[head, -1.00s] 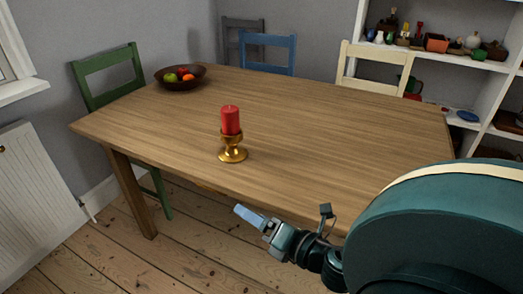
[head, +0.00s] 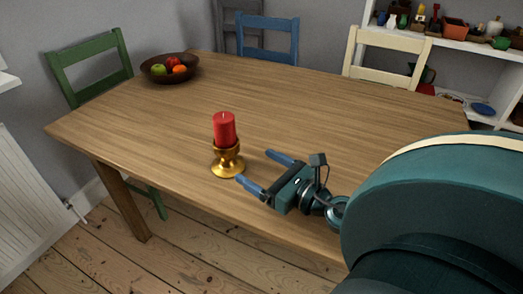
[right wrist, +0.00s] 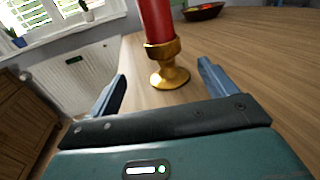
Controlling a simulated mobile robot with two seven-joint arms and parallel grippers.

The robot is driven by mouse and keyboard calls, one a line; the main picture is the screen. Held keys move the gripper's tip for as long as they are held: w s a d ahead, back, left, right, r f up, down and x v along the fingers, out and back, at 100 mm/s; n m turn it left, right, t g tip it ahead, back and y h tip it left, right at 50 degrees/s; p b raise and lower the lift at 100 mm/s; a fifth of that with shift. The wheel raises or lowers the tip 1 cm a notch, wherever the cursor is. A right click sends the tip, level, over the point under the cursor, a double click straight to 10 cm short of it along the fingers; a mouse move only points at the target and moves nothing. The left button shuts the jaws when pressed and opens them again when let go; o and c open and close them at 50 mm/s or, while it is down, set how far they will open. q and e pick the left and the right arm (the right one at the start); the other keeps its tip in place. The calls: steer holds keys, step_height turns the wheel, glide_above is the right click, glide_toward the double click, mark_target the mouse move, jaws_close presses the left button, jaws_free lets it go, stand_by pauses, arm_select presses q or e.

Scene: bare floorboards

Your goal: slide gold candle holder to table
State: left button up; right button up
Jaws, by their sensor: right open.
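The gold candle holder (head: 228,165) stands upright near the front edge of the wooden table (head: 320,110), with a red candle (head: 224,129) in it. In the right wrist view the holder (right wrist: 169,77) shows ahead of the fingertips, between their lines, and the red candle (right wrist: 156,22) runs out of the top of the picture. My right gripper (head: 262,173) is open and empty, just right of the holder, with its two blue fingers pointing towards it. The fingers look apart from the holder. My left gripper is not in view.
A brown bowl with fruit (head: 170,69) stands at the far left of the table. Green (head: 92,69), blue (head: 267,40) and cream (head: 388,54) chairs stand around it. A white shelf with small objects is at the right. The tabletop around the holder is clear.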

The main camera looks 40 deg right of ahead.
mark_target(224, 144)
steer(key=shift+w+d, duration=0.3)
steer(key=shift+w, duration=0.05)
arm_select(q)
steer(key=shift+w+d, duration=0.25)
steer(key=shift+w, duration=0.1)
arm_select(e)
steer(key=shift+a, duration=0.1)
steer(key=shift+w+r+p, duration=0.15)
steer(key=shift+w+p, duration=0.15)
steer(key=shift+w, duration=0.05)
steer(key=w+p, duration=0.1)
steer(key=w, duration=0.2)
steer(key=w+a+p, duration=0.1)
steer(key=w, duration=0.3)
steer(key=w+p, duration=0.1)
steer(key=w, duration=0.3)
steer(key=shift+a+p, duration=0.3)
steer(key=shift+a, duration=0.05)
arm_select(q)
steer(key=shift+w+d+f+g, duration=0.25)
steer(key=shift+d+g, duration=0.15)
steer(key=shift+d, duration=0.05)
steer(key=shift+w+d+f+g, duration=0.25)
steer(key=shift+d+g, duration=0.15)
arm_select(e)
steer(key=shift+w+a, duration=0.1)
steer(key=shift+w, duration=0.55)
